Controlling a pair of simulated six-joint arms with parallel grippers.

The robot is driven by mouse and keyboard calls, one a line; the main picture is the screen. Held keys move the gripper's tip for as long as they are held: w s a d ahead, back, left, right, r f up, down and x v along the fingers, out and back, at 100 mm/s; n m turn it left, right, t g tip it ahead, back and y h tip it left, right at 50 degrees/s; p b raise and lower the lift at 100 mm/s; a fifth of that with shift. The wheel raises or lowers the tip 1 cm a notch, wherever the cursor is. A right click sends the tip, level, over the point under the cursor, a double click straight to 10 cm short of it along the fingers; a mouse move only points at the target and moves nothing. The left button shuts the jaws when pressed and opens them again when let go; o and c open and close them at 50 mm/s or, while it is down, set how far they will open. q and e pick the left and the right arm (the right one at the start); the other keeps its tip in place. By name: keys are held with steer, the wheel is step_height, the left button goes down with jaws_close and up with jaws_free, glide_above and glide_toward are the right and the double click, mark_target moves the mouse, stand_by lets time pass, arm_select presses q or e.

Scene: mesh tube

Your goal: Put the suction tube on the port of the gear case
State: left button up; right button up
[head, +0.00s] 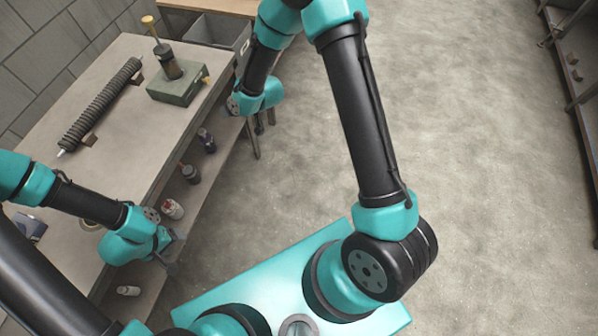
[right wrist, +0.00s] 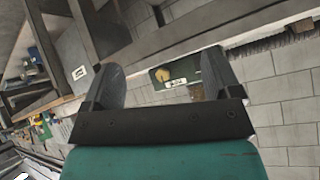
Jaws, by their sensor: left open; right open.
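The suction tube (head: 100,106), dark and ribbed, lies lengthwise on the workbench, with small brown blocks at its side. The gear case (head: 177,86) is a grey-green box at the bench's far right corner. A black cylinder with a yellow-topped rod stands upright on it, and a small orange-brown part shows on its right side. I cannot tell which part is the port. My left gripper (head: 170,254) is open and empty beside the bench's near right edge. My right gripper (head: 262,134) is open off the bench's right side; its spread fingers show in the right wrist view (right wrist: 150,85).
The workbench (head: 125,130) has clear room right of the tube. A dark roll (head: 90,224) and a blue box (head: 30,227) lie at its near end. Bottles (head: 206,140) and cans stand on the shelf below. A grey bin (head: 218,35) is behind the gear case.

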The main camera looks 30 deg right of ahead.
steer(key=s+d+f+m+g, duration=0.1)
steer(key=s+d+f+g, duration=0.1)
steer(key=s, duration=0.7)
steer(key=s+d+f+m+g+h, duration=0.1)
steer(key=s+d+f, duration=0.3)
steer(key=s, duration=0.6)
steer(key=s+d+f+m+g, duration=0.3)
steer(key=s+f, duration=0.3)
steer(key=s, duration=0.3)
steer(key=shift+s+f+g, duration=0.2)
steer(key=shift+f+g, duration=0.1)
steer(key=shift+g, duration=0.3)
